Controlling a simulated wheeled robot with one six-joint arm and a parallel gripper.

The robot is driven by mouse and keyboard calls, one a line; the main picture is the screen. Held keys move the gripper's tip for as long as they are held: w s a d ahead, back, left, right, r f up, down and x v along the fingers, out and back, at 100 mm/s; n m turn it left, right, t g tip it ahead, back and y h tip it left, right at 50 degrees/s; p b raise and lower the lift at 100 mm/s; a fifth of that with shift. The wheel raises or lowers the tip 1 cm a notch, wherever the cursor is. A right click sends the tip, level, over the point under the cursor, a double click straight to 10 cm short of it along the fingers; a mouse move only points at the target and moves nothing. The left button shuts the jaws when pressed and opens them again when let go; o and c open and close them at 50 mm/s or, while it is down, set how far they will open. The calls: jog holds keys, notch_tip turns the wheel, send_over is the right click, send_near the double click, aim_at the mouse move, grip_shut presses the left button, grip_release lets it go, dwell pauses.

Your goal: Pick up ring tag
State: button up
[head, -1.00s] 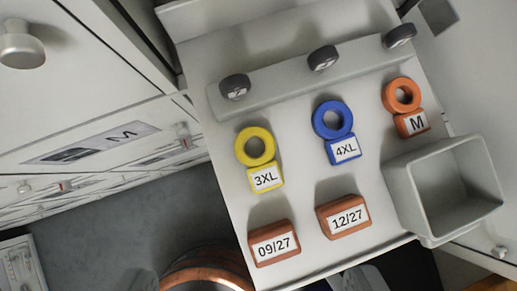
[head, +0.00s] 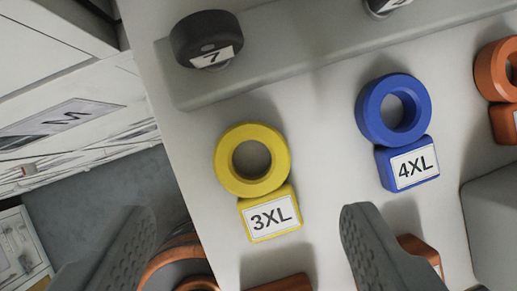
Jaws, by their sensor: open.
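A yellow ring tag marked 3XL (head: 225,172) lies on the pale shelf, its ring toward the rail and its label block toward me. A blue ring tag marked 4XL (head: 370,112) lies to its right. Part of an orange ring tag (head: 490,72) shows at the right edge. My gripper (head: 245,225) is open and empty. Its two fingers reach in from the bottom, one on each side of the yellow tag's label block in the picture, with nothing between them touching visibly.
A grey rail (head: 290,62) with dark knobs, one marked 7 (head: 205,36), runs behind the tags. Orange-brown blocks (head: 285,284) show at the bottom, partly hidden. A grey bin (head: 493,225) stands at the right. White drawers (head: 50,35) and a copper-coloured round thing (head: 178,262) are left.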

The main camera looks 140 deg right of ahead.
aim_at(252, 155)
jog(key=shift+x, duration=2.7)
jog(key=shift+s+d, duration=0.15)
jog(key=shift+s, duration=0.05)
jog(key=c, duration=1)
